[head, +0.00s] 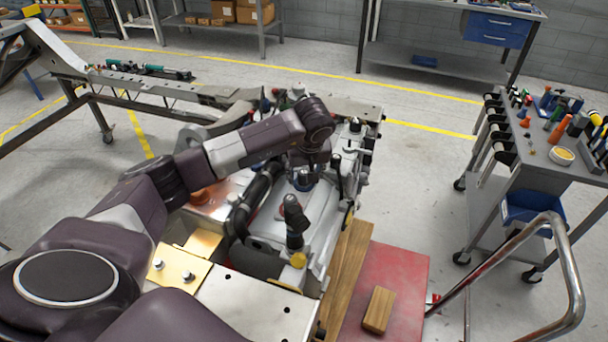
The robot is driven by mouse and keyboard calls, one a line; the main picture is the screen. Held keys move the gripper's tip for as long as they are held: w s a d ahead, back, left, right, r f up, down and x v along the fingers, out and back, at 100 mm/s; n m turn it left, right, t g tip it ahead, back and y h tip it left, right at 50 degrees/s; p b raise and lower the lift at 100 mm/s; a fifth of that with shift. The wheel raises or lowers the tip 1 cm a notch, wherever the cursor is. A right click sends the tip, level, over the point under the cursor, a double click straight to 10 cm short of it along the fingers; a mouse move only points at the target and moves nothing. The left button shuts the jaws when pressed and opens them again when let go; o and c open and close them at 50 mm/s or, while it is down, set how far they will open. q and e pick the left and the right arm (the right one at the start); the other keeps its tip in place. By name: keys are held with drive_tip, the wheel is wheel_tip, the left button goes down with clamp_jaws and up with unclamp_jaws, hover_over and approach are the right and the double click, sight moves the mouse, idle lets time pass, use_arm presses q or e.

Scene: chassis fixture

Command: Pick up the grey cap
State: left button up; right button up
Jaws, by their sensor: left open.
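My left arm reaches in from the left over the engine (318,222) on the chassis fixture. Its wrist is bent down, and the left gripper (303,184) hangs low above the engine top. It is small and dark here; its jaws are open, and I see nothing clearly held in them. I cannot pick out the grey cap with certainty; it may be hidden by the gripper or wrist. A dark upright fitting (294,222) stands on the engine just in front of the gripper, with a yellow cap (298,260) at its foot. My right gripper is not in view.
Hoses and small parts crowd the engine around the gripper. A red platform (398,278) with a wooden block (379,310) lies to the right. A tool cart (560,172) and a bent metal handrail (572,270) stand further right. Grey floor between engine and cart is free.

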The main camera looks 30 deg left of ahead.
sight(305, 174)
use_arm(q)
drive_tip(key=c, duration=0.8)
drive_tip(key=shift+o, duration=0.2)
drive_tip(key=shift+r, duration=0.1)
drive_tip(key=shift+w+r, duration=0.15)
drive_tip(key=shift+r, duration=0.4)
wheel_tip(305, 174, up, 19)
drive_tip(key=b, duration=0.3)
drive_tip(key=shift+b, duration=0.3)
drive_tip(key=shift+f, duration=0.1)
